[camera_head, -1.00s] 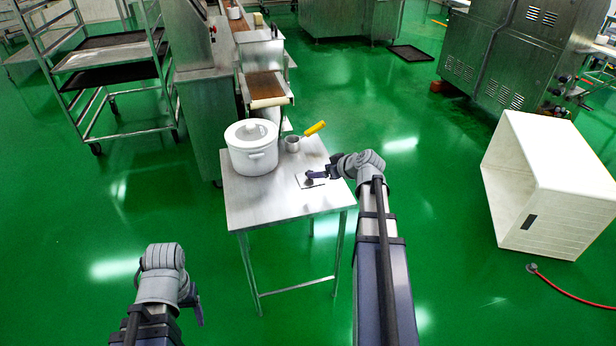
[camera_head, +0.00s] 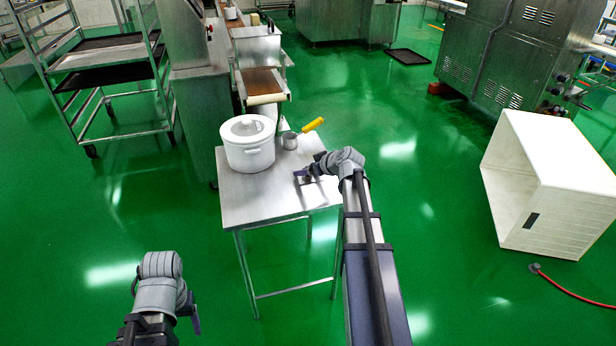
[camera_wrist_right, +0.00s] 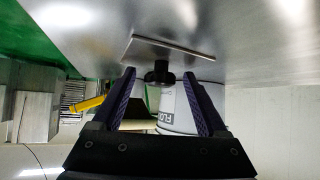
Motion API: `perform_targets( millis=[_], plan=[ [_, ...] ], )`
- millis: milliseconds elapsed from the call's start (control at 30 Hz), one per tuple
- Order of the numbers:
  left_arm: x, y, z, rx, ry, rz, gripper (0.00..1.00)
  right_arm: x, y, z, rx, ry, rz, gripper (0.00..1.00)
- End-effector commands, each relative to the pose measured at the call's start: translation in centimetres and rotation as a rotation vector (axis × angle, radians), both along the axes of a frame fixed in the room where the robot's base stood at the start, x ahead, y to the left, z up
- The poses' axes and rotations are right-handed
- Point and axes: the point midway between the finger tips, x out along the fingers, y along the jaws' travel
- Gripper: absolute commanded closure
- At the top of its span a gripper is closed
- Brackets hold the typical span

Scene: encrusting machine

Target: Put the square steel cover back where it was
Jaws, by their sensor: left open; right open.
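The square steel cover (camera_wrist_right: 172,46) is a thin plate with a round black knob (camera_wrist_right: 160,74), lying on the steel table (camera_head: 262,205). In the head view, my right gripper (camera_head: 306,176) is low over the table at the cover and partly hides it. In the right wrist view, the gripper (camera_wrist_right: 160,78) is open, with the knob between or just beyond its fingertips; I cannot tell if either finger touches it. My left gripper (camera_head: 195,314) is open and empty, low at the left, apart from the table.
A white lidded pot (camera_head: 249,150) stands at the table's back left. A small steel pot (camera_head: 290,141) with a yellow handle (camera_head: 313,125) stands beside it. Behind is a machine with a conveyor (camera_head: 263,86). A white box (camera_head: 560,190) lies on the floor at right.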

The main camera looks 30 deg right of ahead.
Motion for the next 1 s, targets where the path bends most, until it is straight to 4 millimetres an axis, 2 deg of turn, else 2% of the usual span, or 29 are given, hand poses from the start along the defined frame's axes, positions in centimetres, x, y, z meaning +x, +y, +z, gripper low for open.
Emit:
perform_targets(
  millis=[67, 667, 1000],
  plan=[
    [0.0, 0.0, 0.03, 0.0, 0.0, 0.0, 0.3, -0.03, 0.0, 0.03, 0.0, 0.0, 0.0, 0.31],
    [0.0, 0.0, 0.03, 0.0, 0.0, 0.0, 0.3, -0.03, 0.0, 0.03, 0.0, 0.0, 0.0, 0.98],
    [0.0, 0.0, 0.03, 0.0, 0.0, 0.0, 0.3, -0.02, -0.01, 0.04, 0.0, -0.001, 0.0, 1.0]
  ],
)
